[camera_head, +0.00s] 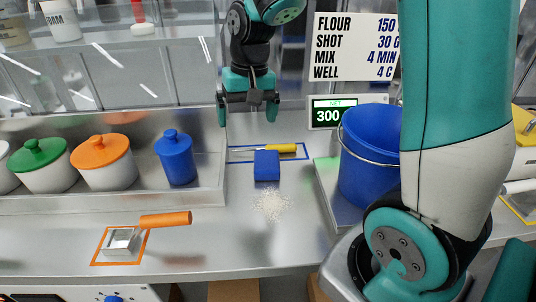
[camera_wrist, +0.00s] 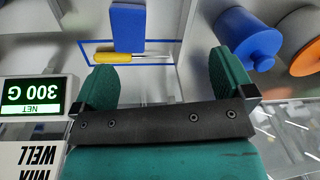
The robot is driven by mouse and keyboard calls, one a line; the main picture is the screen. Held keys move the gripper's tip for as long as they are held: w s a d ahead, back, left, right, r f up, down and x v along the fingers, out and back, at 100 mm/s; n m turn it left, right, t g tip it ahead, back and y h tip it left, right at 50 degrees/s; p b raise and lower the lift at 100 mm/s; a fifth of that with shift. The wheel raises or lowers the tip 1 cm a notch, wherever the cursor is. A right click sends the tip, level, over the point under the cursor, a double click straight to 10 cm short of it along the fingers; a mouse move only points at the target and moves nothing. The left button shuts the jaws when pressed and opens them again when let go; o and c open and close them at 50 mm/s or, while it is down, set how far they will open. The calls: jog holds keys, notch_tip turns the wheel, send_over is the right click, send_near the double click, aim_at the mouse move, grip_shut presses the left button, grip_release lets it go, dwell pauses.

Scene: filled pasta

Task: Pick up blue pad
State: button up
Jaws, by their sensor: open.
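The blue pad (camera_head: 267,165) is a small blue block lying on the steel counter, just in front of a yellow-handled tool. In the wrist view the blue pad (camera_wrist: 127,27) shows at the top, beyond the fingers and a little left of the middle. My gripper (camera_head: 248,112) is open and empty. It hangs above the back of the counter, behind and higher than the pad, and does not touch it.
The yellow-handled tool (camera_head: 281,148) lies in a blue outline behind the pad. White grains (camera_head: 271,204) are spilled in front. A blue bucket (camera_head: 364,165) stands right on a scale (camera_head: 327,190). A blue canister (camera_head: 175,160) stands left. An orange-handled scoop (camera_head: 165,219) lies front left.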

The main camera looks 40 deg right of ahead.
jog(key=w+d+f+m+p, duration=0.15)
jog(key=w+d+m, duration=0.25)
jog(key=d, duration=0.4)
jog(key=p, duration=0.1)
send_near(267, 159)
jog(key=shift+h, duration=0.4)
jog(key=f, duration=0.2)
jog(key=w+f, duration=0.1)
jog(key=f, duration=0.2)
jog(key=shift+w+a+f, duration=0.1)
jog(key=shift+w+a, duration=0.05)
jog(key=shift+a, duration=0.05)
jog(key=f+p, duration=0.1)
jog(key=f, duration=0.1)
jog(key=s+f, duration=0.1)
jog(key=f, duration=0.1)
jog(key=shift+s+a+f+p, duration=0.1)
jog(key=shift+a+f+p, duration=0.15)
jog(key=shift+p, duration=0.1)
jog(key=shift+f, duration=0.6)
jog(key=c, duration=0.9)
